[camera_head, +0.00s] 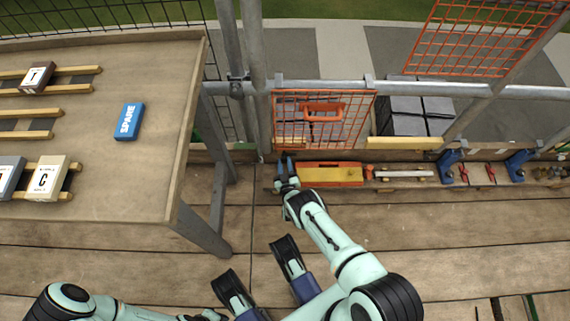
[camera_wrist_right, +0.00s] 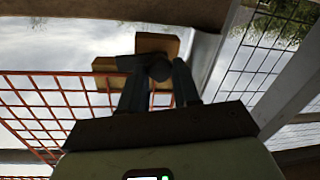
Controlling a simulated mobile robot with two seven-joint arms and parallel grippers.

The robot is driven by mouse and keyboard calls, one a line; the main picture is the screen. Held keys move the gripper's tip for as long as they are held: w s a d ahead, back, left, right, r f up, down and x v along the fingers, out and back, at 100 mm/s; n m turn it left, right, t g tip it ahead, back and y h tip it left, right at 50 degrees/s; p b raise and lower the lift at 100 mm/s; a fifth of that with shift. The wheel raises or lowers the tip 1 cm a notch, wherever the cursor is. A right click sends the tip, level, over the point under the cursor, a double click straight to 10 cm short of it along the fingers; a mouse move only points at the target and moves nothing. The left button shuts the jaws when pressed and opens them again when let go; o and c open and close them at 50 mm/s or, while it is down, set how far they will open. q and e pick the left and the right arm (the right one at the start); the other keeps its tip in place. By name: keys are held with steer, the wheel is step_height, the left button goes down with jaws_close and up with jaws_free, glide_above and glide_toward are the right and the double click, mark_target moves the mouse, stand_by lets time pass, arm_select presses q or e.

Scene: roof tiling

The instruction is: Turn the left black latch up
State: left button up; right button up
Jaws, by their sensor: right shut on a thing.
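My right gripper (camera_head: 287,165) reaches to the lower left corner of the orange mesh gate (camera_head: 290,132). In the right wrist view its fingers (camera_wrist_right: 160,88) are shut on a dark, rounded piece, the left black latch (camera_wrist_right: 159,68). A yellow-brown wooden block shows just behind the latch. The latch's exact angle is hard to tell, as the fingers cover part of it. In the head view the latch is too small and covered to make out. My left gripper (camera_head: 262,272) is low in the head view, its two black-tipped fingers spread apart and empty.
A wooden table (camera_head: 120,80) with tiles and a blue SPARE block (camera_head: 129,121) stands at the left. Scaffold poles run behind the gate.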

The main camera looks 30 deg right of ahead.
steer(key=n, duration=0.4)
steer(key=shift+a+g, duration=0.1)
steer(key=shift+g, duration=0.2)
steer(key=n, duration=0.3)
steer(key=shift+w+n, duration=0.1)
steer(key=shift+n, duration=0.2)
steer(key=n+g, duration=0.1)
steer(key=n, duration=0.3)
steer(key=shift+h, duration=0.3)
steer(key=shift+n, duration=1.7)
steer(key=shift+h, duration=0.4)
steer(key=o, duration=1)
steer(key=shift+o, duration=0.2)
steer(key=shift+a, duration=0.1)
